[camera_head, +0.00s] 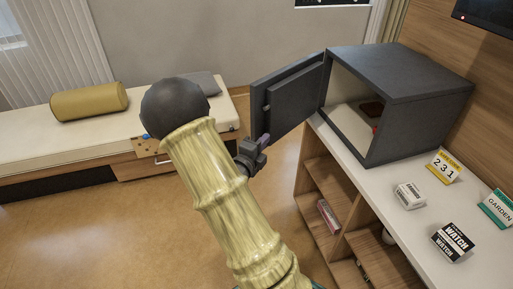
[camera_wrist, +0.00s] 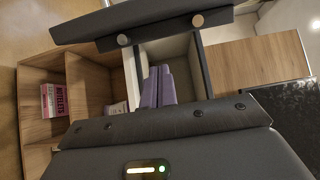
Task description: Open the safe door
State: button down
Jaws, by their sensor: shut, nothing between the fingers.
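The dark grey safe (camera_head: 420,85) stands on the white counter with its front facing left. Its door (camera_head: 290,97) stands wide open, swung out to the left of the body over the floor. A dark red item (camera_head: 372,107) lies inside on the pale floor of the safe. My gripper (camera_head: 264,141) is at the lower free-edge side of the door; I cannot tell if it touches. In the wrist view its purple fingers (camera_wrist: 158,87) are together and empty. The door's edge (camera_wrist: 160,27) with two round bolts crosses the top there, with the pale safe interior behind the fingers.
The counter (camera_head: 400,232) holds a small white box (camera_head: 409,195), a black "WATCH" box (camera_head: 453,242), a yellow "231" card (camera_head: 444,167) and a green "GARDEN" card (camera_head: 497,208). Open wooden shelves (camera_head: 322,180) are below. A bed (camera_head: 60,143) stands left; floor between is clear.

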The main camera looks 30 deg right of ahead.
aim_at(267, 121)
jog(key=w, duration=0.2)
jog(key=w+d, duration=0.1)
jog(key=w+d+p, duration=0.1)
jog(key=w, duration=0.1)
jog(key=shift+w, duration=0.3)
jog(key=shift+a, duration=0.1)
